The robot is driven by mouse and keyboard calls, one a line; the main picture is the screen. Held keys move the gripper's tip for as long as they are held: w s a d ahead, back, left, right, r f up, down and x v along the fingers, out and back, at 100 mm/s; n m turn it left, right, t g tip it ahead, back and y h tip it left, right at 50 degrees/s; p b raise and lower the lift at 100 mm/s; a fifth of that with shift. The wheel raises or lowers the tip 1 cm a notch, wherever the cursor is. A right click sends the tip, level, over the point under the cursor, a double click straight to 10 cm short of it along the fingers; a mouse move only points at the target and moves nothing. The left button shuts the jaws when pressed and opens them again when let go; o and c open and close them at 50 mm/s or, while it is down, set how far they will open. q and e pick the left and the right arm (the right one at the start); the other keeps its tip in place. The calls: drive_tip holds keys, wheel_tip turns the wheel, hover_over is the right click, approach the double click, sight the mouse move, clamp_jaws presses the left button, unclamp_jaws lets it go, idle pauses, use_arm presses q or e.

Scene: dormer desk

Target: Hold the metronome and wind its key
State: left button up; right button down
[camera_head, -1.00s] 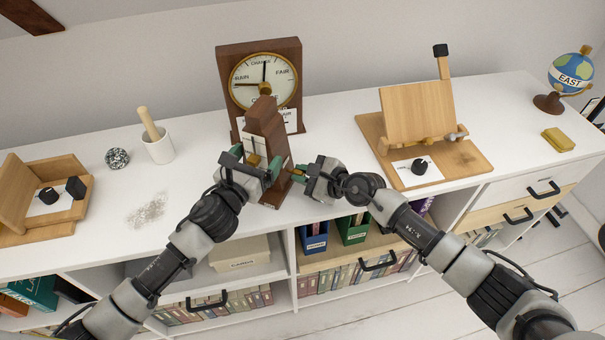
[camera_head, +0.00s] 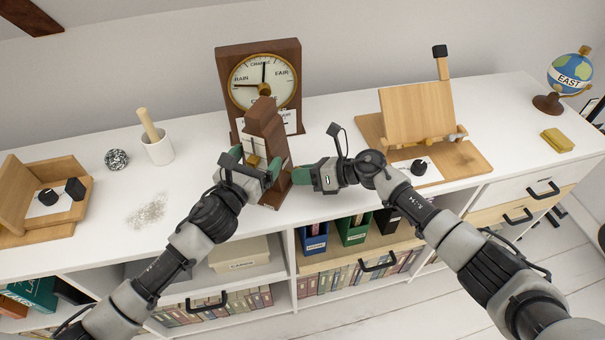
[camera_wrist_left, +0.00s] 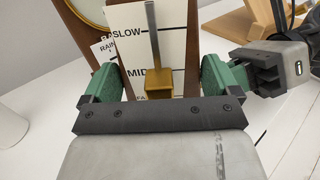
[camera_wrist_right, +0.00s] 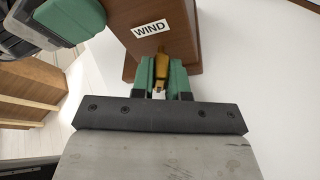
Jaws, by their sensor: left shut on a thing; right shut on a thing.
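The metronome (camera_head: 266,134) is a tall brown wooden case standing upright on the white desk, in front of the barometer. In the left wrist view its pale scale plate (camera_wrist_left: 156,48) reads SLOW and MID, with a pendulum rod and brass weight (camera_wrist_left: 158,82). My left gripper (camera_head: 251,170) is shut on the metronome's body, one green finger on each side. My right gripper (camera_head: 304,176) is at the case's right side. In the right wrist view its green fingers are shut on the brass winding key (camera_wrist_right: 161,66), below the WIND label (camera_wrist_right: 150,29). The fingers partly hide the key.
The brown barometer (camera_head: 262,52) stands close behind the metronome. A white mortar with pestle (camera_head: 158,150) and a dark ball (camera_head: 117,159) are to the left. A wooden stand (camera_head: 416,113) is to the right. The desk's front edge lies just below both grippers.

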drive_tip(key=m+g+y, duration=0.1)
drive_tip(key=m, duration=0.1)
drive_tip(key=m+g, duration=0.1)
drive_tip(key=m, duration=0.1)
drive_tip(key=shift+w+d+f+y, duration=0.1)
drive_tip(key=shift+w+d+y, duration=0.05)
drive_tip(key=shift+y, duration=0.25)
drive_tip(key=shift+m, duration=0.3)
drive_tip(key=c, duration=1.1)
unclamp_jaws()
drive_tip(key=v, duration=1.2)
drive_tip(key=shift+f, duration=0.1)
